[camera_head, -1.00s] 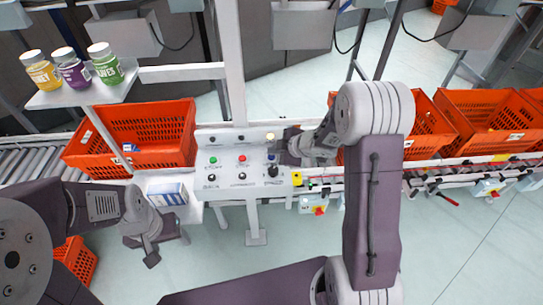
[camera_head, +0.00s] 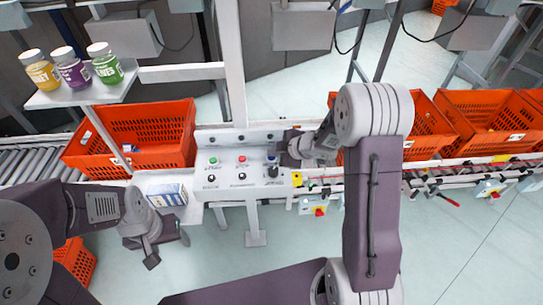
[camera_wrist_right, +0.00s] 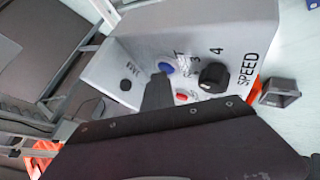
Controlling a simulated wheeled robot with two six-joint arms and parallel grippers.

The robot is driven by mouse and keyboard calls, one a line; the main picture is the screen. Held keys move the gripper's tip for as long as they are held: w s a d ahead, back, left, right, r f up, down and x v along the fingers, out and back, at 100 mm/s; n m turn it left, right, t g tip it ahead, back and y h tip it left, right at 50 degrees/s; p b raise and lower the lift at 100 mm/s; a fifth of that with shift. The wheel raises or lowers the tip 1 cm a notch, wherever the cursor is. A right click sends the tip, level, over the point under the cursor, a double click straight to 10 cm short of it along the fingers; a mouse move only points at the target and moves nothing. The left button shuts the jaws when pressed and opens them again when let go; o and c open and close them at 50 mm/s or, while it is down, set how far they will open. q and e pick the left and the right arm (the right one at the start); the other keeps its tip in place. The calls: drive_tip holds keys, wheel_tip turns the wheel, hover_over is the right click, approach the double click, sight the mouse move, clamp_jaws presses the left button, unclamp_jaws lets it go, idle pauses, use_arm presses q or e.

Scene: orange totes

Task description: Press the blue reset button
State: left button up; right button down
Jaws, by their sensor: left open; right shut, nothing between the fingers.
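The blue reset button (camera_head: 271,156) is at the right end of the upper row on a grey control panel (camera_head: 222,170). In the right wrist view the blue button (camera_wrist_right: 166,67) shows just beyond the fingertips. My right gripper (camera_head: 284,159) is shut and empty, just right of the button in the head view. In the right wrist view its dark fingers (camera_wrist_right: 157,90) point at the button, with a small gap seeming to separate them. My left gripper (camera_head: 152,252) is open and empty, low at the left, away from the panel.
A red button (camera_head: 242,158), a green button (camera_head: 212,161) and a black speed knob (camera_head: 273,171) are close by on the panel. Orange totes (camera_head: 150,112) stand on the conveyor to both sides. Several jars (camera_head: 72,71) stand on a shelf at upper left.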

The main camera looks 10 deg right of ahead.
sight(274, 159)
drive_tip(key=shift+r+p, duration=0.8)
drive_tip(key=shift+p, duration=0.05)
drive_tip(key=shift+r, duration=0.1)
wheel_tip(274, 159, up, 5)
drive_tip(key=p, duration=0.5)
